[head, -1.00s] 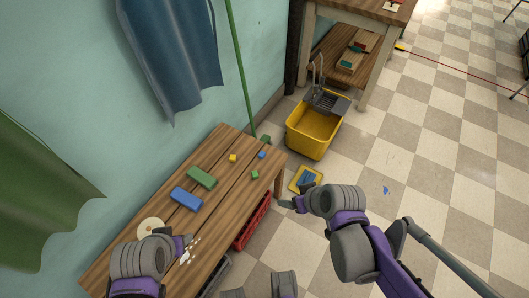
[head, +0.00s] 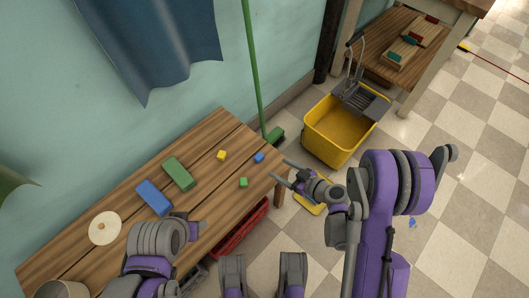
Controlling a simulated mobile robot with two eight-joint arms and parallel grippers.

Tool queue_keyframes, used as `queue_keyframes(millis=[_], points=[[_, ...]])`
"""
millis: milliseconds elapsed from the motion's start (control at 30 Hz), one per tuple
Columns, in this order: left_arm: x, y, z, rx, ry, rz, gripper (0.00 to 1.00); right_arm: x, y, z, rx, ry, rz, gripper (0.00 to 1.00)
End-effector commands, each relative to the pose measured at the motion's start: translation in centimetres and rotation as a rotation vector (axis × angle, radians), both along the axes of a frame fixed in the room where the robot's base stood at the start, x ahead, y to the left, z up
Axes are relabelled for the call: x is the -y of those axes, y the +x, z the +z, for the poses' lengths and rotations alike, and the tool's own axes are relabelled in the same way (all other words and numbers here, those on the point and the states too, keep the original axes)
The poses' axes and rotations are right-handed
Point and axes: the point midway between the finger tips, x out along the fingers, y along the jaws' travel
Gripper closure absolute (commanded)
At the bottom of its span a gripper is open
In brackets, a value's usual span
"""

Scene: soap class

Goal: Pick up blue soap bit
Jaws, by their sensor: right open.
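The blue soap bit (head: 259,157) is a small cube near the far right end of the wooden bench (head: 215,135). My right gripper (head: 283,172) is open and empty, just right of the bit at the bench's end, its fingers pointing left toward the bench. It does not touch the bit. My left gripper (head: 195,228) is over the bench's front edge, seen from behind; its finger opening cannot be made out.
A green bit (head: 243,182) and a yellow bit (head: 221,155) lie near the blue bit. A blue bar (head: 154,198), a green bar (head: 178,174) and a pale disc (head: 105,228) lie farther left. A yellow mop bucket (head: 338,128) and a green broom (head: 273,134) stand beyond the bench.

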Motion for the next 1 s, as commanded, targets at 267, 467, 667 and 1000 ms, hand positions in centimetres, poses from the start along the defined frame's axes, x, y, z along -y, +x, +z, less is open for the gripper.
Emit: queue_keyframes(millis=[267, 467, 667, 1000], points=[[0.0, -0.3, 2.2, 0.006, 0.0, 0.0, 0.45, -1.9, 1.8, -0.9, 0.011, 0.001, 0.004, 0.24], [0.0, -0.2, 1.4, 0.004, 0.0, 0.0, 0.45, -3.5, 3.5, -2.3, 0.01, 0.0, 0.003, 0.24], [0.0, -0.2, 1.1, 0.003, 0.0, 0.0, 0.45, -4.1, 4.2, -2.7, 0.008, 0.0, 0.002, 0.24], [0.0, 0.0, 0.1, 0.0, 0.0, 0.0, 0.45, -6.8, 7.1, -4.4, 0.008, -0.001, 0.0, 0.24]])
